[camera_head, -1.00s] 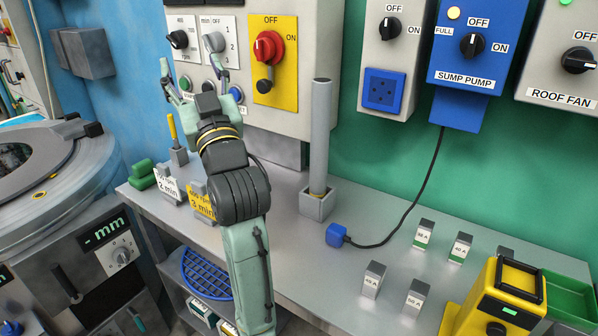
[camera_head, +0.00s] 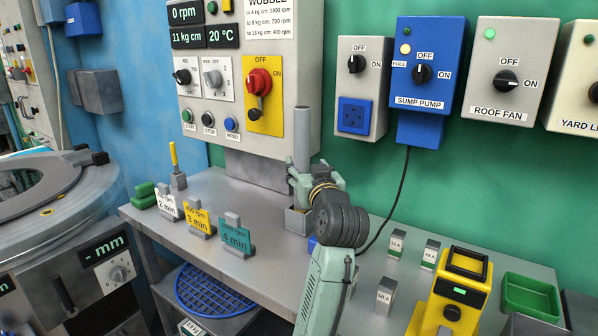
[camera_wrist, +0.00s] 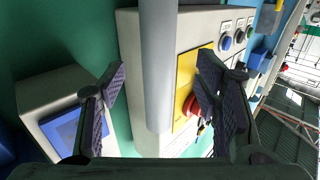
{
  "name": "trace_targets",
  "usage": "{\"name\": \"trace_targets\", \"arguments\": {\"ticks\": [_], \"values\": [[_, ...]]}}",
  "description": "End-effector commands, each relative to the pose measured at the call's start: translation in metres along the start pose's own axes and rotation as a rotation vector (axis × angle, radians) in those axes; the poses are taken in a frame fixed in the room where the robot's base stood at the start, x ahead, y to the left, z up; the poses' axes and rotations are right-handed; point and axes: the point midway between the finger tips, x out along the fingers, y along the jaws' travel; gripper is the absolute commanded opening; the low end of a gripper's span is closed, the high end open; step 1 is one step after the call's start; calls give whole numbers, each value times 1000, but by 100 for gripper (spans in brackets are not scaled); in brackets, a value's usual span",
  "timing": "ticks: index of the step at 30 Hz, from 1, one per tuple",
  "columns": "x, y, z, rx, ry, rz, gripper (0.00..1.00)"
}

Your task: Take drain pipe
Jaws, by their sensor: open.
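The drain pipe (camera_head: 301,138) is a grey upright tube standing in a square grey socket (camera_head: 297,222) on the bench, near the control panel. My gripper (camera_head: 314,172) is at the pipe's middle height, just in front of it in the head view. In the wrist view the pipe (camera_wrist: 158,70) runs down between my two open fingers (camera_wrist: 160,100), with a gap on both sides. The fingers do not visibly touch it. The pipe's lower part is partly hidden by my gripper in the head view.
The control panel (camera_head: 233,120) is close behind the pipe. A blue sump pump box (camera_head: 422,60) hangs right, its cable running to the bench. Timer cards, including a teal one (camera_head: 236,238), stand left. Small grey blocks and a yellow device (camera_head: 452,298) stand right.

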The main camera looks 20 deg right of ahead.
Motion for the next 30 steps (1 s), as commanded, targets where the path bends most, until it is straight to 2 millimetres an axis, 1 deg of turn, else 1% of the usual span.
{"name": "trace_targets", "arguments": {"ticks": [1, 3, 8, 15, 18, 26, 30], "values": [[8, 0, -2, 0, -1, -1, 57], [14, 0, -2, 0, 0, 0, 57], [26, 0, 0, 1, -1, 0, 57], [60, 2, 4, 0, 0, 0, 57], [69, 2, 6, 0, 1, 1, 57], [71, 2, 7, -1, 2, 1, 57], [71, 2, 7, -1, 2, 1, 48]]}}
